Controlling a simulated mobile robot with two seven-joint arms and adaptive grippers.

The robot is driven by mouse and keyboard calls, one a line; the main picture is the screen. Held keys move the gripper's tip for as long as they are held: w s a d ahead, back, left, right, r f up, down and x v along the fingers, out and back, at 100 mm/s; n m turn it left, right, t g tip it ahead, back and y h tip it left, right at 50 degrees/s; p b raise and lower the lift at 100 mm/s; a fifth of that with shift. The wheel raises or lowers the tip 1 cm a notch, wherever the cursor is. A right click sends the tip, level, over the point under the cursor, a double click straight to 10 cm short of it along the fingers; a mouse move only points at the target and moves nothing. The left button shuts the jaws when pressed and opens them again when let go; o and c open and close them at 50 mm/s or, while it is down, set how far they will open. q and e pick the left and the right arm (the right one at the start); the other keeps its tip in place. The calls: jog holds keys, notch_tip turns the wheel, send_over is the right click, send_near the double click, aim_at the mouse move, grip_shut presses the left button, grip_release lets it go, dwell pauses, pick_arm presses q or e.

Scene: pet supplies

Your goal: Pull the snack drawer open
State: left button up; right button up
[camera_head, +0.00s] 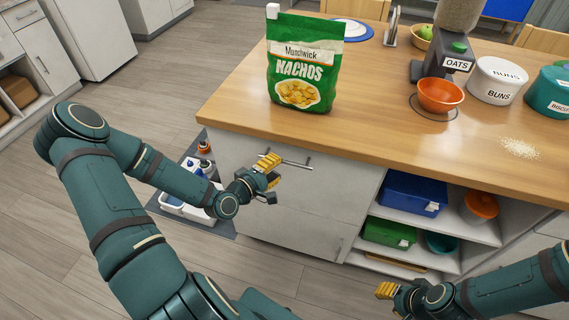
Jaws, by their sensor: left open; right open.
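The upper drawer (335,190) has a pale grey front below the wooden counter and looks shut. Its dark bar handle (298,165) runs across the front near the top. I see no label on it. My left gripper (272,180), with yellow finger pads, is open at the left end of this handle. Whether it touches the bar I cannot tell, as the fingers hide that end. My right gripper (392,294) is open and empty, low in front of the shelves, partly cut off by its own arm.
A green nachos bag (306,65) stands on the counter (390,130) above the drawer. An orange bowl (440,95), an oats dispenser (455,58) and a buns tin (498,80) stand to the right. Open shelves hold a blue box (412,196). A bottle caddy (185,212) stands on the floor at left.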

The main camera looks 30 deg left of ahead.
aim_at(284, 161)
pick_arm(q)
jog(key=shift+b+x, duration=0.3)
jog(key=shift+x, duration=2)
grip_shut()
